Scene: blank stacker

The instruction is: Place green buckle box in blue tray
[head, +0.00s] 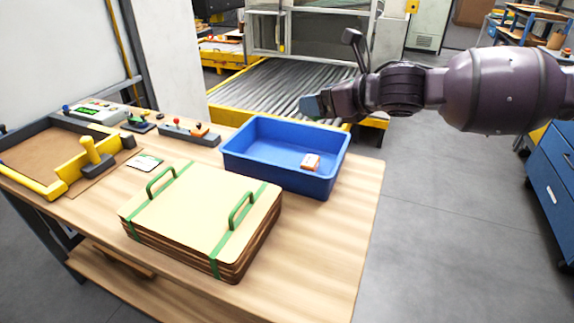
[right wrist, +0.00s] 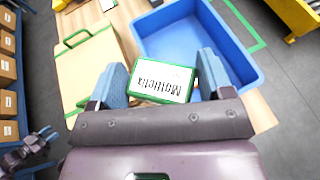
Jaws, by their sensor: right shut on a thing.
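The green buckle box is a white-faced box with green edges (right wrist: 162,81), printed with dark lettering, in the right wrist view. My right gripper (right wrist: 163,80) is shut on it, one blue finger on each side. In the head view my right gripper (head: 311,105) is raised near the far right rim of the blue tray (head: 270,168); I cannot make out the box there. The tray also shows behind the box in the right wrist view (right wrist: 248,75). My left gripper (right wrist: 42,148) seems to show small at lower left there; its jaws are unclear.
A small orange and white box (head: 310,161) lies inside the tray. A stack of boards with green straps and handles (head: 205,210) stands in front of it on the wooden table (head: 330,250). A yellow-edged fixture (head: 60,170) is at the left. The table's front right is clear.

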